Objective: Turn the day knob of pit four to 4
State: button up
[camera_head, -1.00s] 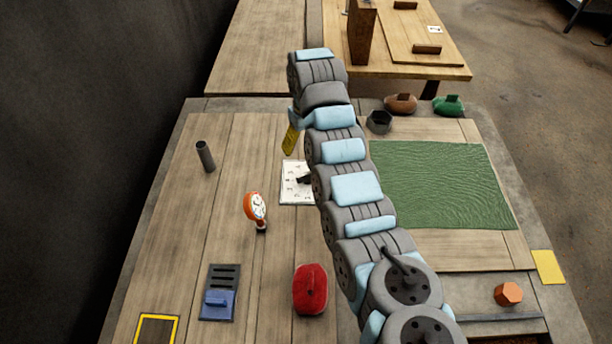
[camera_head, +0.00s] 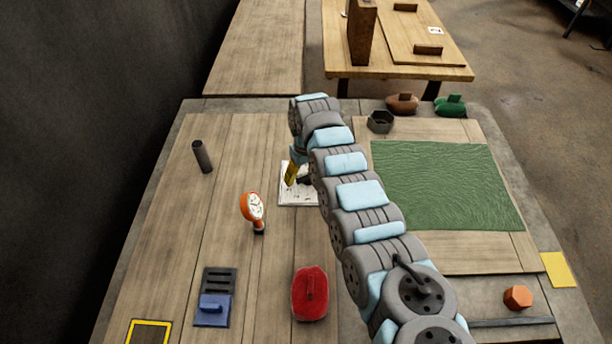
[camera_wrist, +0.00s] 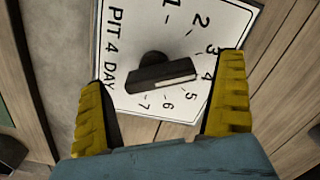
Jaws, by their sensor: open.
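The white dial plate (camera_wrist: 125,20) reads "PIT 4 DAY" and has numbers 1 to 7 around a black knob (camera_wrist: 150,77). The knob's bar has a white line at its right end, which lies near the 4 and 5 side; the exact reading is unclear. My gripper (camera_wrist: 166,88) is open, one yellow finger at each side of the knob in the wrist view, with no clear contact. In the head view, the plate (camera_head: 290,196) lies on the table, partly hidden by my arm, and my gripper (camera_head: 292,173) is over its upper part.
A green cloth (camera_head: 440,185) lies right of my arm. Bare wood surrounds the plate's left side.

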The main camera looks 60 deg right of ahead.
jog(key=shift+f, duration=0.1)
jog(key=c, duration=1.2)
jog(key=shift+p, duration=0.45)
jog(key=shift+w+r+m+p, duration=0.1)
jog(key=shift+r+m+p, duration=0.15)
jog(key=shift+m+p, duration=0.7)
jog(key=shift+d+f+m+p, duration=0.15)
jog(key=shift+m+p, duration=0.8)
jog(key=shift+m, duration=1)
jog(key=o, duration=1.2)
